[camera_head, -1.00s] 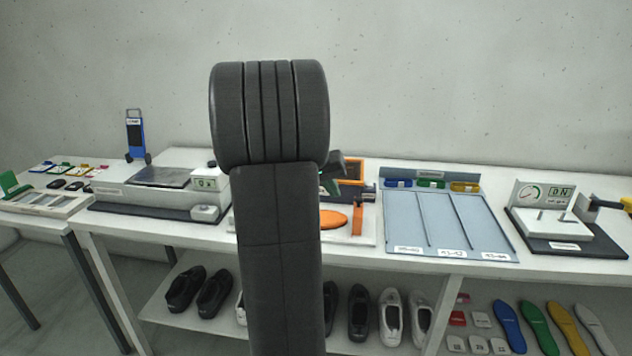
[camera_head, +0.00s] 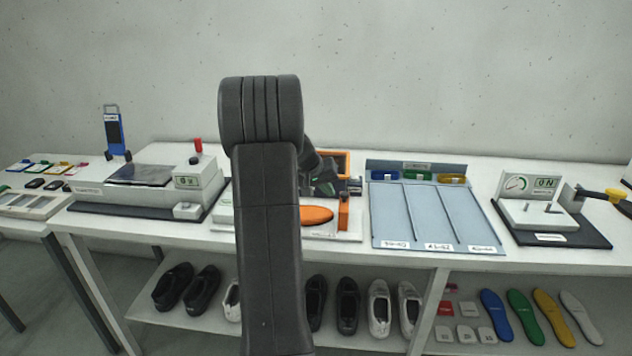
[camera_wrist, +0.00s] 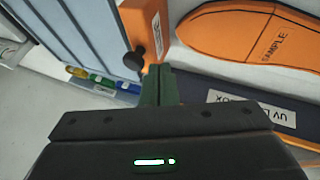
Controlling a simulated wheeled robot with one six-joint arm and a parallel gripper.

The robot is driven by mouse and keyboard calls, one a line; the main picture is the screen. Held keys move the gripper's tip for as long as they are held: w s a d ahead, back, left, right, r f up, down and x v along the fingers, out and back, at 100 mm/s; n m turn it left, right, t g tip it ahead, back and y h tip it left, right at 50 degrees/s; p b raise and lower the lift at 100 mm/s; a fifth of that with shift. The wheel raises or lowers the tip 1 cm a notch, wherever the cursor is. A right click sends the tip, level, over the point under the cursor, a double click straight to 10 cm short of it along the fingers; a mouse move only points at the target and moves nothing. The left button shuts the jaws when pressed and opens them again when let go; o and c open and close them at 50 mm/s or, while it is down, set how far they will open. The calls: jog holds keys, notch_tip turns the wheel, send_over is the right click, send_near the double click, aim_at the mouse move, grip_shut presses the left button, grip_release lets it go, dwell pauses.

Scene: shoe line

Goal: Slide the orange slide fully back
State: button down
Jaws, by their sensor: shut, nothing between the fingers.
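The orange slide (camera_wrist: 143,22) shows in the wrist view as a flat orange bar with a white label and a black knob (camera_wrist: 140,59) at its end. In the head view the orange slide (camera_head: 343,210) stands as a small upright piece at the right of the orange sole. My gripper (camera_wrist: 158,72) is shut with its green fingers together and nothing between them. Its tips are close beside the knob; I cannot tell if they touch. In the head view my arm hides part of the station, and my gripper (camera_head: 325,186) shows only partly.
An orange sole marked SAMPLE (camera_wrist: 235,35) lies beside the slide. A dark strip with a UV label (camera_wrist: 250,105) runs below it. A blue-grey sorting tray (camera_head: 432,215) stands close on the right. A press-like device (camera_head: 140,195) is on the left.

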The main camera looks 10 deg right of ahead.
aim_at(345, 204)
jog(key=shift+s+d+f, duration=0.1)
jog(key=shift+d+f, duration=0.05)
jog(key=shift+d, duration=0.5)
jog(key=shift+s+d+b, duration=0.2)
jog(key=shift+s+d, duration=0.1)
jog(key=shift+d, duration=0.65)
jog(key=shift+s+d+b, duration=0.2)
jog(key=shift+s+d, duration=0.1)
jog(key=shift+d, duration=0.6)
